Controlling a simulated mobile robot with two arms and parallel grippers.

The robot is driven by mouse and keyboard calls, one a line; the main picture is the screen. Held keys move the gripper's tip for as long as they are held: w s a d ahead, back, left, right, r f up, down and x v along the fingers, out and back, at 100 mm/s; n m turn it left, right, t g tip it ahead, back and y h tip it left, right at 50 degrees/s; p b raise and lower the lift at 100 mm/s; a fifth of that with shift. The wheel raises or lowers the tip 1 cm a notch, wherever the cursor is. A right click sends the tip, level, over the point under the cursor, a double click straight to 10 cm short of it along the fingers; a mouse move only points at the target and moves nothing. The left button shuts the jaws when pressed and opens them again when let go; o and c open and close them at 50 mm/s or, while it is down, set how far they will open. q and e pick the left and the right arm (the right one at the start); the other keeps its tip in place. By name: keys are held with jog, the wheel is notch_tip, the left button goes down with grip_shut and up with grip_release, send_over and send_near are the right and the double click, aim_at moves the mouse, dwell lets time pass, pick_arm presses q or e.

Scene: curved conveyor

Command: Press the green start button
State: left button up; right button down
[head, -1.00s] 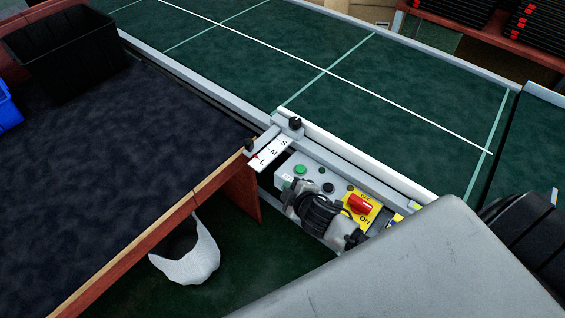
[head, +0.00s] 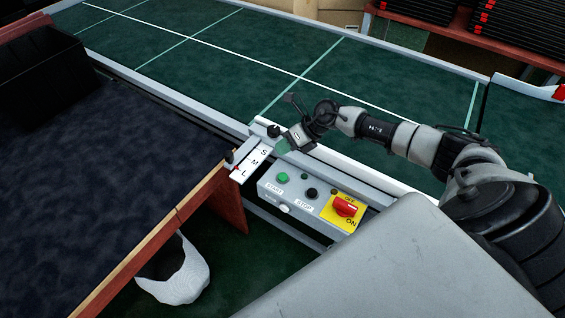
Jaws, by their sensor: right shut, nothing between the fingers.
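The green start button (head: 282,178) sits on the left part of a grey control box (head: 268,190) on the side of the conveyor, above a START label. A black stop button (head: 311,193) is to its right. My right arm reaches in from the right over the belt. My right gripper (head: 284,147) is shut and empty, above and beyond the green button in the picture, apart from it. The button is in plain sight. My left gripper is not in view.
A red rotary switch (head: 345,207) on a yellow plate is at the box's right end. A white S-M-L scale plate (head: 251,163) is left of the box. A dark-topped table (head: 110,165), black bin (head: 45,80) and white basket (head: 180,280) lie left. The green belt (head: 215,60) is clear.

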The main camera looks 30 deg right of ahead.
aim_at(283, 175)
dwell(0.3)
notch_tip(283, 175, down, 9)
jog(key=b, duration=0.7)
jog(key=shift+r, duration=0.1)
dwell(1.7)
jog(key=shift+f+b, duration=0.4)
jog(key=shift+f+b, duration=0.4)
jog(key=shift+f, duration=0.1)
dwell(0.5)
jog(key=shift+r, duration=0.15)
jog(key=shift+r+p, duration=0.75)
